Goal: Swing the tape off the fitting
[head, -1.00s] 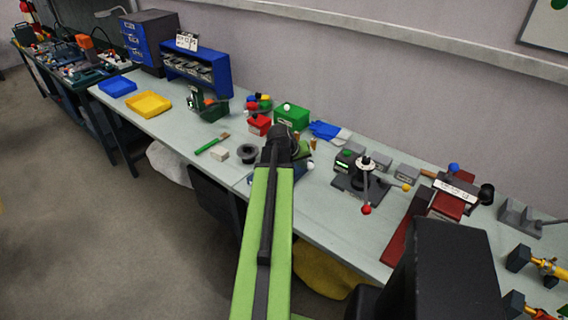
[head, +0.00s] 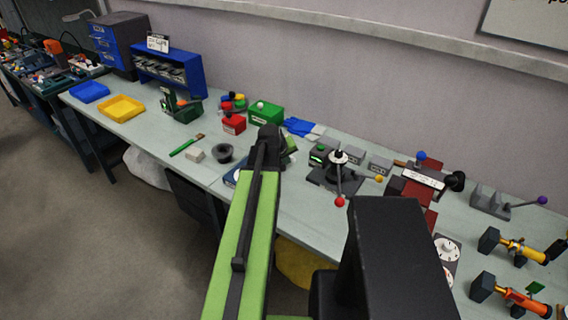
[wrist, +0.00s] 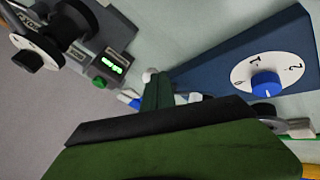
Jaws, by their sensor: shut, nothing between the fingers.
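Two pump tubes lie at the far right of the bench in the head view. One is yellow (head: 522,252) with dark ends, and the other is orange (head: 515,297) with a dark end. A small green tab (head: 535,288) stands by the orange tube; I cannot tell whether it is the tape. No fitting can be made out clearly. In the wrist view my gripper (wrist: 157,92) is shut and empty, its green and black body filling the bottom. It is well left of the tubes, over the bench middle, its tips mostly hidden by my arm in the head view.
A dark blue panel with a white dial (wrist: 283,73) and a grey box with a lit green display (wrist: 115,62) are near my gripper. A lever stand (head: 335,180) with a red ball and a red-based device (head: 410,190) stand between it and the tubes.

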